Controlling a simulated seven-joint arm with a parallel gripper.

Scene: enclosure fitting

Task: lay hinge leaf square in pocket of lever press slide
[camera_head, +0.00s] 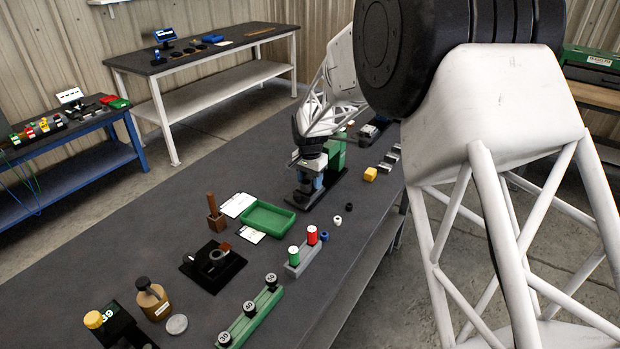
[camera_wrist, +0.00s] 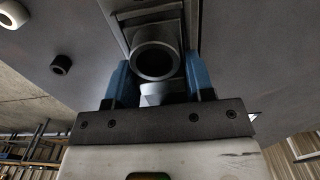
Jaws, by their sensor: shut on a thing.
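My gripper (camera_head: 311,180) is low at the lever press, whose green column (camera_head: 336,154) stands just behind it on a black base (camera_head: 327,195). In the wrist view its two blue fingers (camera_wrist: 157,72) are on either side of grey metal parts. A round grey hollow part (camera_wrist: 155,61) shows between them, with a paler grey piece (camera_wrist: 164,94) nearer the palm. The gripper is shut on a piece that I take to be the hinge leaf; its outline is mostly hidden. The slide pocket and the leaf's squareness in it cannot be made out.
A green tray (camera_head: 268,218) lies in front of the press. A yellow block (camera_head: 370,174) is to its right, with a white ring (camera_head: 337,220) and a black ring (camera_head: 349,206) nearby. A grey holder (camera_head: 303,259) bears red and green cylinders.

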